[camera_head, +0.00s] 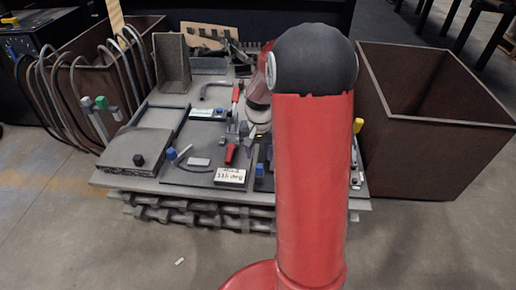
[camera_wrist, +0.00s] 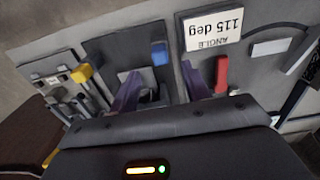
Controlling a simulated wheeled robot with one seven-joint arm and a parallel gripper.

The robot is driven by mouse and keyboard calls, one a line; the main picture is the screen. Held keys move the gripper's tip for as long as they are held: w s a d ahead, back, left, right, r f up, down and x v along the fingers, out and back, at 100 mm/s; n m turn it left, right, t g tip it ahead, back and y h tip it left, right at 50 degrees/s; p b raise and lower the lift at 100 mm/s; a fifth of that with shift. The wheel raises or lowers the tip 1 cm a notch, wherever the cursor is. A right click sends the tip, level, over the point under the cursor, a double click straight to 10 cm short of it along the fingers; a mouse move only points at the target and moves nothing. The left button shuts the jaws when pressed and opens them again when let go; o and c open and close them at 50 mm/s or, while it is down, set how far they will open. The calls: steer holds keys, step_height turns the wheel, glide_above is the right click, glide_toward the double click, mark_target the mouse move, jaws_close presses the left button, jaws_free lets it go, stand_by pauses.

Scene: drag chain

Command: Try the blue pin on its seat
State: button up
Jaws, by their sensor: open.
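A small blue piece (camera_head: 260,170), which may be the blue pin, stands near the front of the work table, just right of the angle card. It also shows in the wrist view (camera_wrist: 160,53), just beyond my gripper (camera_wrist: 160,90). The gripper's two purple-grey fingers are apart, with a dark gap and small grey parts behind them. The fingers do not touch the blue piece. Another blue-ended piece (camera_head: 171,154) with a pale rod lies farther left. I cannot tell which hole is the seat. In the head view my arm hides part of the table.
The white card (camera_head: 230,176) reads 115 deg. A red-handled part (camera_wrist: 221,75) lies close to the right finger. A yellow-topped part (camera_wrist: 82,72) stands at the left of the wrist view. Large brown bins (camera_head: 435,110) flank the table (camera_head: 110,180).

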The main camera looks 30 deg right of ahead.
mark_target(259, 166)
step_height(259, 166, down, 7)
steer(key=shift+f, duration=0.15)
stand_by(0.4)
jaws_close()
steer(key=shift+r+p, duration=1)
steer(key=shift+r, duration=2.05)
